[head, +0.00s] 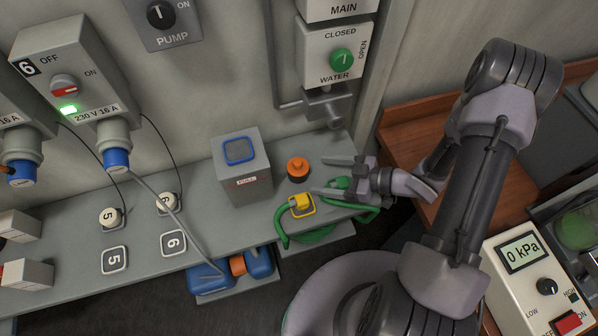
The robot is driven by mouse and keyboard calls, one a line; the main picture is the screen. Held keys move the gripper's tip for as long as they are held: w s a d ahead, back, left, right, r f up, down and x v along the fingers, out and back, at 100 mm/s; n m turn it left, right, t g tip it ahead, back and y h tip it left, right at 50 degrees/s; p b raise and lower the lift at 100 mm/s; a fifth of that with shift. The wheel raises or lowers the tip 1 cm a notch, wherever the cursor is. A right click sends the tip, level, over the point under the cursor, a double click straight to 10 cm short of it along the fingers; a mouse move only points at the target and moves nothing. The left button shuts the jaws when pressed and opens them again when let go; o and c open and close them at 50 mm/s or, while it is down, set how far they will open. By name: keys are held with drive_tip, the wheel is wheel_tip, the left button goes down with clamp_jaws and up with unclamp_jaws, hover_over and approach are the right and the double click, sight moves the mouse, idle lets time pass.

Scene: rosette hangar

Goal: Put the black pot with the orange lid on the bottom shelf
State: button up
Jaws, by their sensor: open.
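The black pot with the orange lid (298,168) stands upright on the grey bench (200,222), to the right of a grey box. My gripper (319,176) is just to the right of the pot. Its two fingers are spread and point left, with nothing between them. The pot appears beyond the fingertips; I cannot tell whether one touches it. Low grey ledges (340,232) show below the bench's front edge, holding blue and green things. They are mostly hidden by the bench, and I cannot tell which is the bottom shelf.
A grey box (243,170) with a blue-rimmed top stands left of the pot. A yellow fitting (300,204) and a green hose (284,232) lie in front. A water valve (341,62) and pipe hang above. A wooden surface (415,150) is at right.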

sight(303, 168)
drive_tip(key=x, duration=0.2)
drive_tip(key=b+x, duration=0.1)
drive_tip(key=x, duration=0.4)
drive_tip(key=shift+w+a+r+b, duration=0.1)
drive_tip(key=shift+w+r+b, duration=0.25)
drive_tip(key=shift+w, duration=0.1)
drive_tip(key=shift+c, duration=0.2)
clamp_jaws()
